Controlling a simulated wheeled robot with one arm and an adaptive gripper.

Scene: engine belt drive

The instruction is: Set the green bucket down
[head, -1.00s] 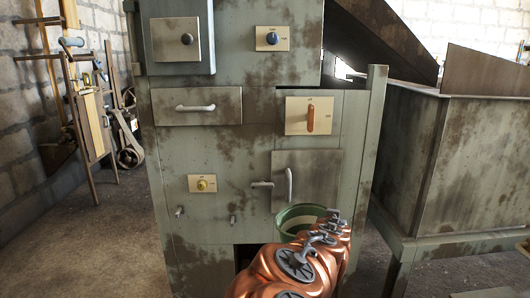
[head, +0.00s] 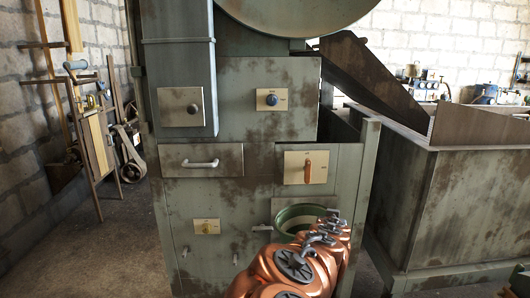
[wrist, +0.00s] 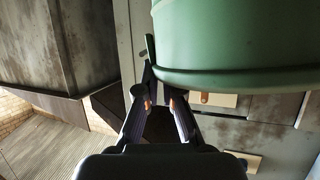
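The green bucket (head: 287,220), with pale bands inside, is in front of the lower cabinet in the head view. My gripper (head: 329,226) is at its right rim. In the wrist view the bucket (wrist: 235,45) fills the upper right, its rim edge facing the camera. The gripper fingers (wrist: 152,78) close at the bucket's rim and appear to pinch its wall. The bucket looks held off the floor. Its underside is not visible in the head view, and my copper-coloured arm hides part of its right side.
The grey-green cabinet (head: 245,165) carries an orange lever (head: 307,171), knobs and a white drawer handle (head: 201,163). A large metal bin (head: 460,205) stands to the right. Wooden frames (head: 88,130) lean on the left wall. Concrete floor (head: 110,245) is clear at the lower left.

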